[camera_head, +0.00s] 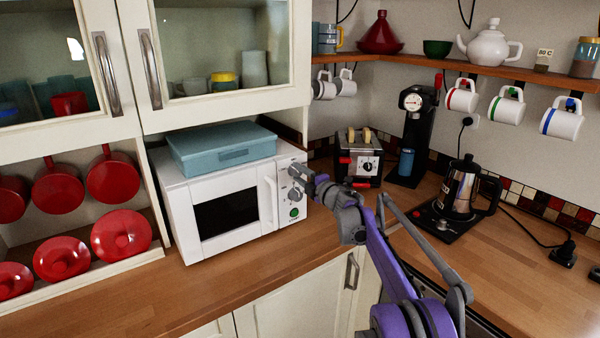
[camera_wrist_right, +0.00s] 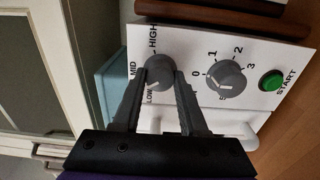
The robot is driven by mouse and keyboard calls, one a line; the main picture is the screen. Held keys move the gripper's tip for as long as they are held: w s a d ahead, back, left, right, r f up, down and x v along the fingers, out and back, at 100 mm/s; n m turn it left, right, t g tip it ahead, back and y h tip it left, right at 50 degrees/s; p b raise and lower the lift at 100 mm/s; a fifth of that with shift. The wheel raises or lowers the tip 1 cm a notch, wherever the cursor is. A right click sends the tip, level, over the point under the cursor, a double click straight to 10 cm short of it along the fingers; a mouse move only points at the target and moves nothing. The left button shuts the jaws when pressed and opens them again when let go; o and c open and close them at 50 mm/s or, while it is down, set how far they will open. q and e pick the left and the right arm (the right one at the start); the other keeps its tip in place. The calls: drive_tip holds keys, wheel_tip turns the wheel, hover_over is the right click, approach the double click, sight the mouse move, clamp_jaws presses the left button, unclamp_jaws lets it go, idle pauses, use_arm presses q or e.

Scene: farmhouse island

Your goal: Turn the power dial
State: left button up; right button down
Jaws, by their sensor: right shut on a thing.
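The white microwave (camera_head: 187,222) stands on the wooden counter with its control panel on the right side of its front. The power dial (camera_wrist_right: 158,72) is a grey knob marked LOW, MID and HIGH in the right wrist view. My right gripper (camera_wrist_right: 160,88) has one finger on each side of it and is shut on it. In the head view my right gripper (camera_head: 296,173) is at the top of the panel and hides most of the power dial. The grey timer dial (camera_wrist_right: 226,80), with numbers around it, and the green START button (camera_wrist_right: 271,80) are beside it. My left gripper is not in view.
A blue box (camera_head: 222,146) lies on top of the microwave. A toaster (camera_head: 358,166) stands to its right, with a black coffee machine (camera_head: 411,140) and a kettle (camera_head: 460,190) beyond. Glass-fronted cabinets hang above. The counter (camera_head: 240,280) before the microwave is clear.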

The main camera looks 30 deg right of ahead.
drive_tip(key=n+p, duration=0.1)
drive_tip(key=n, duration=0.3)
drive_tip(key=shift+n, duration=0.3)
drive_tip(key=shift+n+p, duration=0.4)
drive_tip(key=shift+n, duration=0.9)
drive_tip(key=shift+f, duration=0.1)
drive_tip(key=shift+c, duration=2.2)
unclamp_jaws()
drive_tip(key=s+b, duration=0.1)
drive_tip(key=s, duration=0.9)
drive_tip(key=shift+s+d+b, duration=0.4)
